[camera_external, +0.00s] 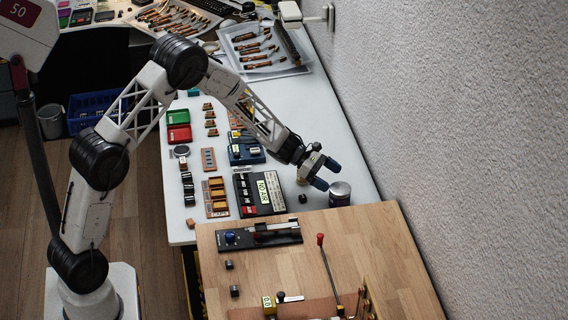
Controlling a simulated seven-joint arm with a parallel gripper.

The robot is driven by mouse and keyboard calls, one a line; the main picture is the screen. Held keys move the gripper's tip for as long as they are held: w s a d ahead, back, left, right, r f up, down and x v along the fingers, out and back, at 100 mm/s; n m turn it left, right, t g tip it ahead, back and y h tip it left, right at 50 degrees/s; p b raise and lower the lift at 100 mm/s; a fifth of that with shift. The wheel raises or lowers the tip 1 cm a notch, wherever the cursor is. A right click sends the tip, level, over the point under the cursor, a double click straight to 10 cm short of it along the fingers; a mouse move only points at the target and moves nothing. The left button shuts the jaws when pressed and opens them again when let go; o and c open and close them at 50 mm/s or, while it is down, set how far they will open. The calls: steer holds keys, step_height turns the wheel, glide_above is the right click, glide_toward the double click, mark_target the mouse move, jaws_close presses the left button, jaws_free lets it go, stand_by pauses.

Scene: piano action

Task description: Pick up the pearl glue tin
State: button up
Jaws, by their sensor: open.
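A small round tin (340,193) with a pale metallic lid and a dark blue side stands upright near the right edge of the white table, just behind the wooden board. I take it to be the pearl glue tin, but no label can be read. My gripper (328,175) is open, its two blue fingertips just up and left of the tin. From this one view I cannot tell the height gap or whether a finger touches it. A small tan round object (303,181) shows under the gripper, partly hidden by it.
A black case with a label (262,192) lies left of the gripper. A small black cube (303,199) sits in between. The wooden board (375,235) with a red-tipped lever (320,240) is in front. The textured wall (440,110) rises close on the right.

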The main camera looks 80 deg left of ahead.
mark_target(335, 195)
steer(key=shift+f, duration=1.35)
steer(key=shift+f, duration=1.7)
steer(key=shift+x, duration=1)
steer(key=shift+w+d+f, duration=0.25)
steer(key=shift+w+d, duration=0.05)
steer(key=shift+w, duration=0.05)
steer(key=c, duration=1)
